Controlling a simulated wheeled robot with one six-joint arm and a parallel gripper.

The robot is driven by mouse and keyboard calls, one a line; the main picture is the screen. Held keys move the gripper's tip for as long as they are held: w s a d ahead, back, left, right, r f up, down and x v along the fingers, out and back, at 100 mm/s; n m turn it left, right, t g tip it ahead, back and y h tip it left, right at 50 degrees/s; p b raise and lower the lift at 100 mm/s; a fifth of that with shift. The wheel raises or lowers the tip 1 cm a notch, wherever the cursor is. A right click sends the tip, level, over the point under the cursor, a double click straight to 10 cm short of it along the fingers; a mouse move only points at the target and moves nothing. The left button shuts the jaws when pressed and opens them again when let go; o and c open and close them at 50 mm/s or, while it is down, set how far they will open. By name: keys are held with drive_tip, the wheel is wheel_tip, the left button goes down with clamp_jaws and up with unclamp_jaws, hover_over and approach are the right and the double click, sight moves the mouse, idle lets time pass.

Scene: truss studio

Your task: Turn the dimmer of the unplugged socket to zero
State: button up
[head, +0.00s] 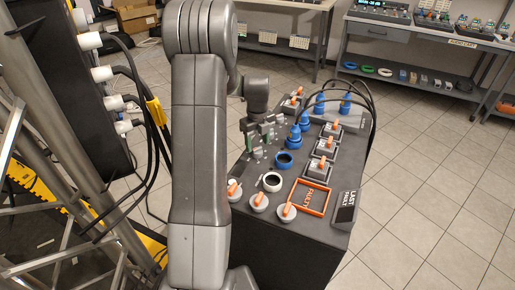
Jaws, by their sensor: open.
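My gripper (259,146) is open and empty, above the left side of the black console. Several blue plugs stand at the back and middle of the console, one of them a blue plug (293,138) just right of my gripper. In front of it a blue ring socket (284,160) looks empty, with a dark opening. A white ring (272,182) with a dark centre is nearer. Three round dimmers with orange pointers line the front: left dimmer (234,191), partly hidden by my arm, middle dimmer (259,201) and right dimmer (287,212). My gripper touches none of them.
Square units with orange levers (325,146) run along the console's right side. An orange frame marked FAULT (311,197) and a LAST FAULT panel (346,207) are front right. Black cables arch at the back right. A metal truss (52,165) stands left; tiled floor is clear right.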

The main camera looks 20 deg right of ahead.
sight(257, 148)
drive_tip(key=shift+f, duration=1.7)
drive_tip(key=c, duration=1)
drive_tip(key=shift+n, duration=0.3)
